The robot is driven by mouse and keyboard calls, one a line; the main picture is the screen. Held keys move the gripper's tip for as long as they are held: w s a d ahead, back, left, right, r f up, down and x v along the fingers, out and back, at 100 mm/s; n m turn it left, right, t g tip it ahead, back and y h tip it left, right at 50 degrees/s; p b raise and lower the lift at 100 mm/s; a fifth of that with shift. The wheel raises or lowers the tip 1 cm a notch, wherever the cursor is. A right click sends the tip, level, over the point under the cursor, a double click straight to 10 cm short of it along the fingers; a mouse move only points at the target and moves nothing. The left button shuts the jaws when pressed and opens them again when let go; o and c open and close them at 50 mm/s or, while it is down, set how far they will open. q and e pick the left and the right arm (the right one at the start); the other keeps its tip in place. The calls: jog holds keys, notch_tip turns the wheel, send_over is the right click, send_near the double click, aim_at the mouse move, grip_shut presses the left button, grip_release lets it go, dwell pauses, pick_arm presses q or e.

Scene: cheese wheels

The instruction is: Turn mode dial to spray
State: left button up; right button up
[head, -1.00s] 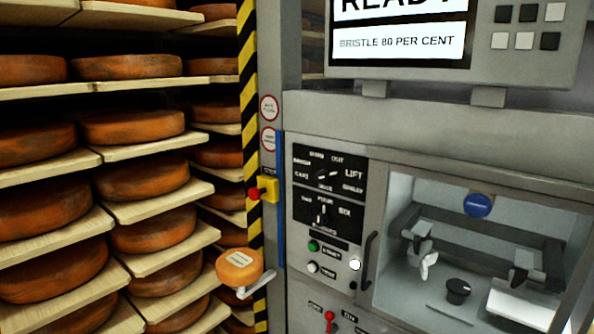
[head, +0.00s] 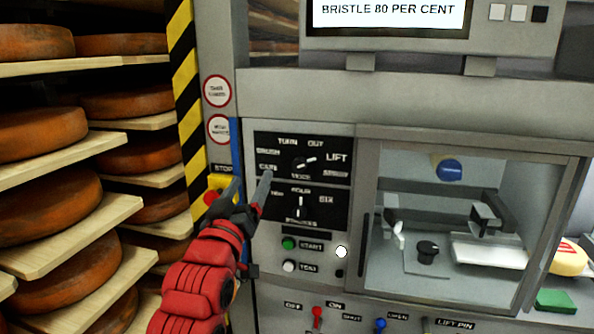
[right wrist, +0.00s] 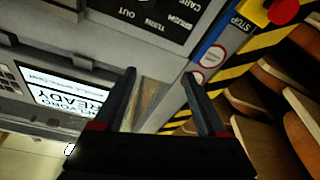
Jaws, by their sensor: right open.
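The mode dial (head: 303,164) is a small black knob with a white pointer on a black panel. Its pointer aims up and right, toward the LIFT label (head: 337,157). TURN, OUT and BRUSH labels also ring it; the small label at lower right is hard to read. My right gripper (head: 252,178), on a red arm, is open and empty at the panel's left edge, apart from the dial in the picture. In the right wrist view its fingers (right wrist: 159,75) are spread, with part of the lettered panel (right wrist: 150,14) beyond; the dial is not visible there. My left gripper is out of view.
Below sits the strokes dial (head: 300,206), pointing at FOUR, then a green start button (head: 289,244) and white test button (head: 289,266). A red stop button (head: 211,198) is close left of my gripper. A glazed chamber (head: 465,215) stands right; cheese shelves (head: 75,155) stand left.

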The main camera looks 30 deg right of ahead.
jog(key=s+d+f+m+g, duration=0.2)
jog(key=s+d+g, duration=0.1)
jog(key=y+p, duration=0.1)
jog(key=p, duration=0.5)
send_near(298, 167)
jog(key=x, duration=0.8)
jog(key=shift+r, duration=0.2)
jog(key=shift+w+d+f, duration=0.1)
jog(key=shift+w+d, duration=0.15)
jog(key=shift+c, duration=0.2)
grip_shut()
jog(key=shift+m+b, duration=0.3)
